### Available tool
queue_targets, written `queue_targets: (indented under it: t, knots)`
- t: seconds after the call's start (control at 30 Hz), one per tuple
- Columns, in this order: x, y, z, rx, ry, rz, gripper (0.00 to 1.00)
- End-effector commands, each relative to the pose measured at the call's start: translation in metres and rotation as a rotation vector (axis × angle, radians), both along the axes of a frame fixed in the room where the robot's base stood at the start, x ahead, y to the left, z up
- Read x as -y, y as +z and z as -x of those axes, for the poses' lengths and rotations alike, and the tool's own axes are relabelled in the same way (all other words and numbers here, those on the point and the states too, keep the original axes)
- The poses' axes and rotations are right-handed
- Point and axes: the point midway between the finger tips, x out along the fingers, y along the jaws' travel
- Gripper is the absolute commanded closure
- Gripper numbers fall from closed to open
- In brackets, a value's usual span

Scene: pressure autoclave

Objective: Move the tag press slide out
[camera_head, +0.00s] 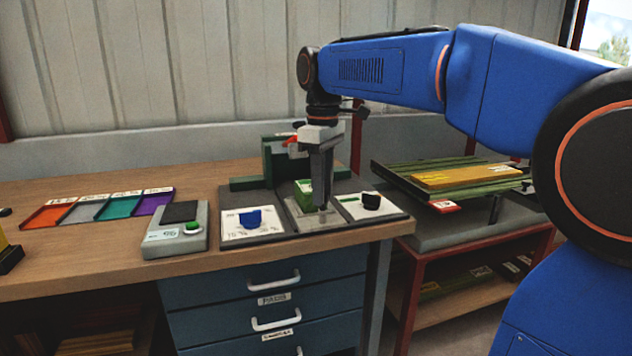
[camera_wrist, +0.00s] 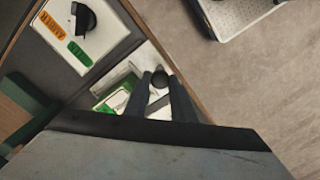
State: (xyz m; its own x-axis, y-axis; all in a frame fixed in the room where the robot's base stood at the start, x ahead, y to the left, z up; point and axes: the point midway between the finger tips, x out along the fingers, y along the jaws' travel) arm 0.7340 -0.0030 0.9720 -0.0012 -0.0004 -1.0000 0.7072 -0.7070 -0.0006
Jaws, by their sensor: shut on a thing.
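The tag press (camera_head: 278,160) is a dark green frame with a red part, standing at the back of a dark base on the bench. Its slide (camera_head: 323,220) is a pale plate at the front of the base, with a green block (camera_head: 303,192) behind my gripper. My gripper (camera_head: 322,207) points straight down over the slide. In the wrist view, my gripper (camera_wrist: 160,82) is shut on a dark round knob (camera_wrist: 160,78) at the slide's front end (camera_wrist: 150,58). The green block (camera_wrist: 115,101) also shows there, partly hidden by a finger.
A panel with a blue knob (camera_head: 250,217) lies left of the slide, and one with a black knob (camera_head: 371,200) lies right. A grey scale-like device (camera_head: 175,230) and coloured trays (camera_head: 100,207) are farther left. A red-framed cart (camera_head: 455,236) stands right.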

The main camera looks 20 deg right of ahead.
Motion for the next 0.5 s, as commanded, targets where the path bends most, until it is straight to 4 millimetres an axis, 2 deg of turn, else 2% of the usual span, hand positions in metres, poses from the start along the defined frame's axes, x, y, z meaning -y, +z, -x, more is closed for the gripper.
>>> queue_targets:
  t: [0.1, 0.2, 0.5]
  knots:
    - [0.0, 0.001, 0.016, 0.002, 0.001, -0.001, 1.0]
    - [0.0, 0.001, 0.024, 0.002, 0.0, -0.001, 1.0]
    - [0.0, 0.0, 0.028, -0.003, 0.0, 0.0, 1.0]
